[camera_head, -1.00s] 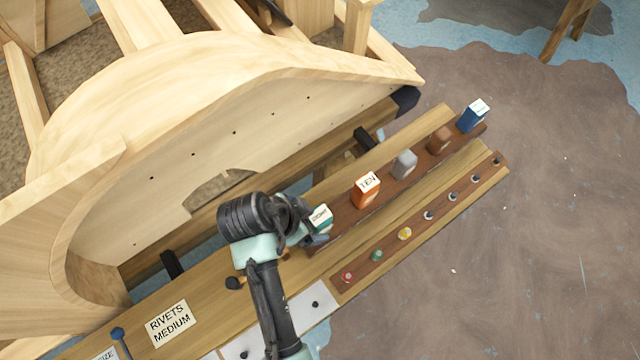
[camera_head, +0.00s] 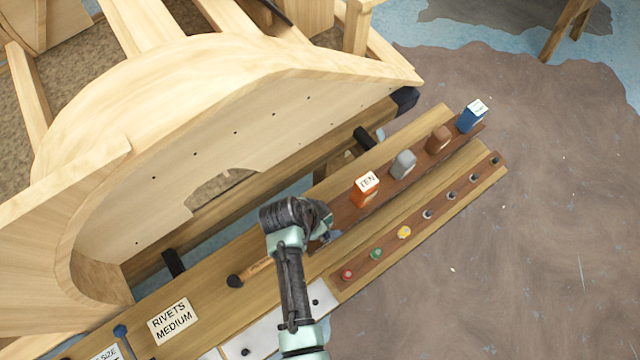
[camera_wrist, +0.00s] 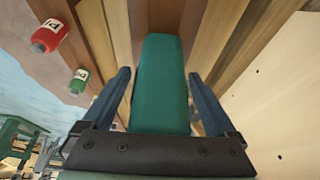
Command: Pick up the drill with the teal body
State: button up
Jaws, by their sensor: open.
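The teal body of the drill (camera_wrist: 161,100) fills the middle of the wrist view, a long block with rounded edges. My gripper (camera_wrist: 158,74) is open, with one blue finger on each side of the teal body. Small gaps show between the fingers and the body, so I see no clear grip. In the head view my gripper (camera_head: 321,236) is over the near end of the brown holder strip, and my wrist hides most of the teal drill there. The drill's lower end is hidden.
An orange block marked TEN (camera_head: 365,190) stands close up-right of my gripper, with grey (camera_head: 403,164), brown (camera_head: 438,139) and blue (camera_head: 471,116) blocks beyond. Small coloured bits (camera_head: 404,232) line the lower strip. The curved wooden frame (camera_head: 240,110) rises at upper left.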

grip_shut()
dwell(0.5)
jog(key=shift+r, duration=0.15)
